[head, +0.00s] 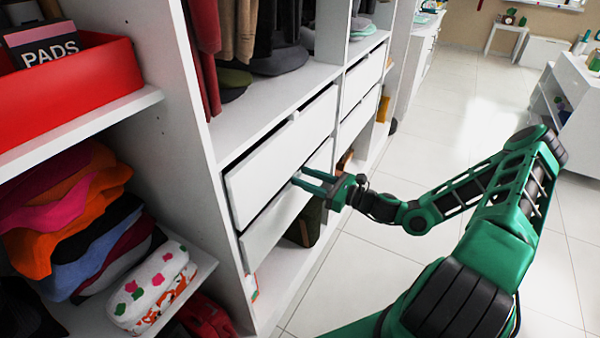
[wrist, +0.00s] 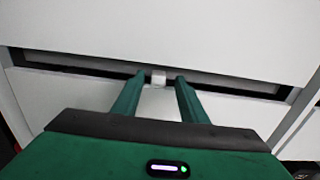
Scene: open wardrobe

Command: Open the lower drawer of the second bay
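The second bay has two stacked white drawers below its hanging clothes. The lower drawer (head: 275,225) looks closed or nearly so, with its front under the upper drawer (head: 280,152). In the wrist view, the lower drawer front (wrist: 240,112) has a small pale handle (wrist: 158,78) at its top edge, by the dark gap below the upper drawer. My gripper (head: 306,182) is at this top edge. In the wrist view, my gripper (wrist: 159,82) is open, with one green finger on each side of the handle. Space shows between the fingers and the handle; contact is not clear.
Left, the first bay holds a red box (head: 75,85), folded clothes (head: 65,215) and a patterned bundle (head: 150,288) on shelves. A dark green item (head: 306,224) stands below the lower drawer. Another drawer bay (head: 362,80) is beyond. The tiled floor (head: 365,275) before the wardrobe is clear.

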